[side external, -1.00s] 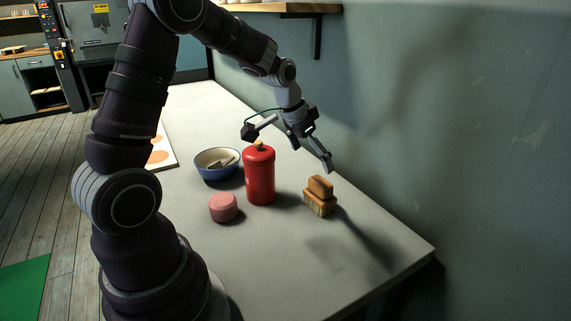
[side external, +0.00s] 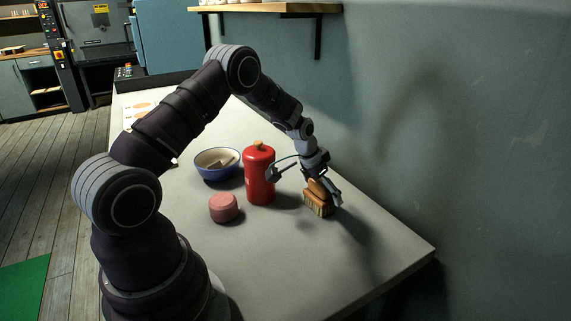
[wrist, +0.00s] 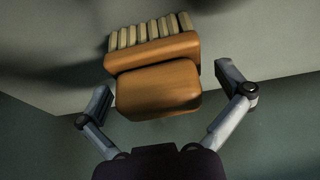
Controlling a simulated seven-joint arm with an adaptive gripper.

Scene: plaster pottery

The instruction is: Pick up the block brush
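The block brush (side external: 318,205) is an orange-brown wooden block with a rounded grip on top and a row of pale bristle tufts. It stands upright on the grey table near the wall. In the wrist view the brush (wrist: 158,88) lies between and slightly beyond my spread fingers. My gripper (side external: 322,190) is open and low over the brush, with one finger showing along its right side. In the wrist view my gripper (wrist: 164,82) has a finger on each side, with visible gaps to the wood. The far finger is partly hidden in the side view.
A red bottle (side external: 259,178) with a wooden stopper stands close left of the brush and my gripper. A pink round piece (side external: 223,208) and a blue-rimmed bowl (side external: 217,174) stand further left. The wall (side external: 480,130) is close on the right. The table's front right (side external: 330,265) is clear.

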